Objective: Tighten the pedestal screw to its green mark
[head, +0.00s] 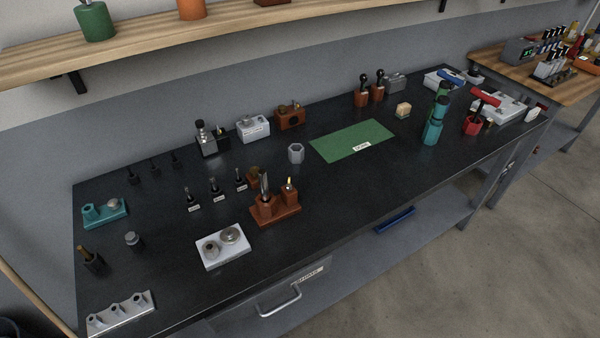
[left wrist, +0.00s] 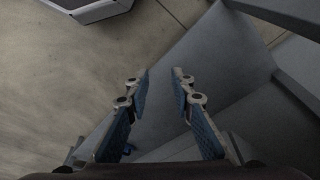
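I cannot make out for sure which piece is the pedestal screw, and no green mark on a screw is legible. Candidates on the black bench in the head view are a white block with two round metal parts (head: 222,262), a teal block with a grey knob (head: 105,217) and a grey knurled piece (head: 132,239). A brown stand (head: 277,215) holds upright tools in the middle. My left gripper (left wrist: 160,78) shows in the left wrist view, its two blue-padded fingers apart with nothing between them, above the floor and away from the bench top. My right gripper is not in view.
Several small labelled black posts (head: 215,195) stand behind the brown stand. A grey hex cup (head: 296,153) and a green mat (head: 352,141) lie farther right. Teal bottles (head: 432,132) stand near the right end. A grey holder (head: 121,313) sits at the front left corner. A wooden shelf (head: 240,38) overhangs the back.

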